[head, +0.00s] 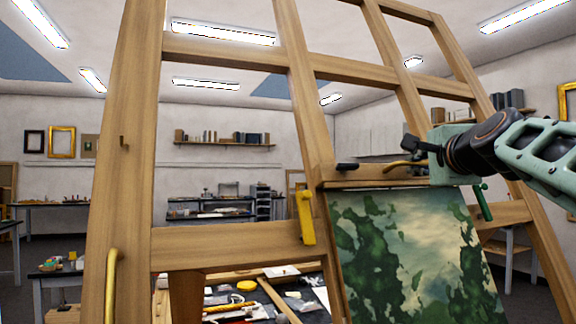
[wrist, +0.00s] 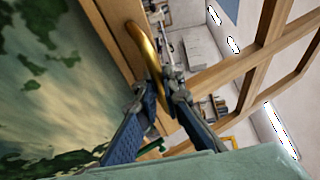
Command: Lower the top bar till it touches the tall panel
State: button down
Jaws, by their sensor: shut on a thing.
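The tall panel (head: 400,250), painted with green foliage and pale sky, stands on a wooden easel. The wooden top bar (head: 345,184) lies across its upper edge. I see no clear gap, but cannot tell whether they touch. A curved brass handle (head: 398,166) is on the bar. My gripper (head: 414,158) is at this handle, above the panel's right part. In the wrist view, my gripper (wrist: 160,88) has its blue fingers closed around the brass handle (wrist: 140,38). The bar (wrist: 112,28) and the panel (wrist: 45,100) lie to its left. My arm hides the bar's right end.
The easel's upright (head: 125,150) and crosspieces frame the space around the panel. A yellow piece (head: 305,217) sits left of the panel, and a green lever (head: 483,202) hangs below my gripper. A cluttered table (head: 250,305) is behind.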

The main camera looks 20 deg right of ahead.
jog(key=shift+s+f, duration=0.15)
jog(key=shift+f, duration=0.25)
jog(key=c, duration=2.3)
grip_release()
jog(key=shift+r, duration=0.1)
jog(key=v, duration=1.2)
